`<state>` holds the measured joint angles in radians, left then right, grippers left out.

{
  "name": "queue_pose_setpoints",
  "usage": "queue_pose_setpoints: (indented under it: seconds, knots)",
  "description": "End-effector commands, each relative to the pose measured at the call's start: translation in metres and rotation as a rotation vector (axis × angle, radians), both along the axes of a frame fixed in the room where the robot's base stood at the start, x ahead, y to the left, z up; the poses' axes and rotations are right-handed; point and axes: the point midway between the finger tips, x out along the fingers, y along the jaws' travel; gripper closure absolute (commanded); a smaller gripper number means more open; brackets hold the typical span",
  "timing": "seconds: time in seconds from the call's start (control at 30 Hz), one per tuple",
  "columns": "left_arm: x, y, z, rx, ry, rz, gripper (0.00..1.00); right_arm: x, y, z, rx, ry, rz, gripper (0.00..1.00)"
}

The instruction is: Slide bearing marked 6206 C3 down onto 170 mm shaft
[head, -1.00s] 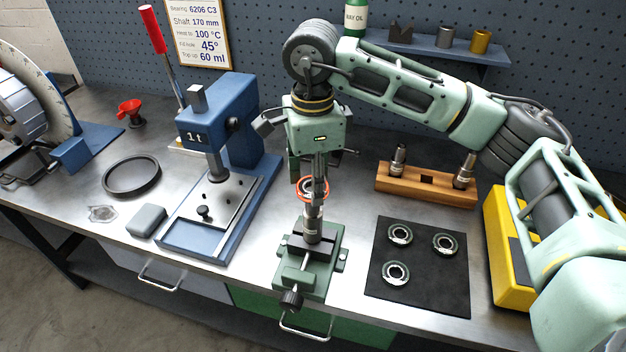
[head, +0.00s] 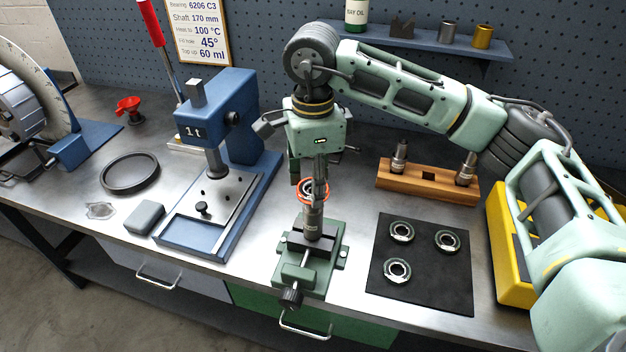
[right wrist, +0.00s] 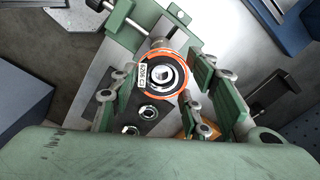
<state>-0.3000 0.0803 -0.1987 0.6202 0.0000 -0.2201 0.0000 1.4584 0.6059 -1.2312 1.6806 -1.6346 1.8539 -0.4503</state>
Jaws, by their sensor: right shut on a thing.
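My right gripper (head: 314,184) is above the green vise (head: 309,265), fingers pointing down, shut on a bearing with an orange-red ring around it (head: 301,192). The right wrist view shows this bearing (right wrist: 180,88) between the fingers, its white tag reading 6206 C3. A grey metal shaft (head: 313,225) stands upright in the vise, directly below the bearing. A round bright end shows in the bore in the right wrist view; how far the bearing is over the shaft is hard to tell. My left gripper is not in view.
Several bearings lie on a black mat (head: 420,295) right of the vise. Behind it is a wooden block (head: 427,185) with two shafts. A blue press (head: 228,150) stands left, a yellow case (head: 508,255) right. A wall sign (head: 200,35) reads 6206 C3, 170 mm.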

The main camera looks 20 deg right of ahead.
Motion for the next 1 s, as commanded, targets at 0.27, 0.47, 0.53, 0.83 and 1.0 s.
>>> queue_pose_setpoints:
  seconds: [0.27, 0.47, 0.53, 0.83, 1.0]
  knots:
    - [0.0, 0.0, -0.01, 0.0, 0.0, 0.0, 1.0, 0.0, 0.0, -0.011, 0.0, -0.001, 0.0, 0.8]
    - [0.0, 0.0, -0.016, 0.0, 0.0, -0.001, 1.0, 0.0, 0.0, -0.018, 0.0, 0.0, 0.0, 0.8]
    - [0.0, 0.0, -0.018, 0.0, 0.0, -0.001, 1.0, 0.0, 0.0, -0.021, 0.0, 0.0, 0.0, 0.8]
    - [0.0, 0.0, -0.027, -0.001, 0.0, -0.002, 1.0, 0.0, 0.0, -0.031, 0.0, 0.0, 0.0, 0.8]
    - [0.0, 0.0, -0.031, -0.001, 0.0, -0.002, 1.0, 0.0, 0.0, -0.037, 0.0, 0.0, 0.0, 0.8]
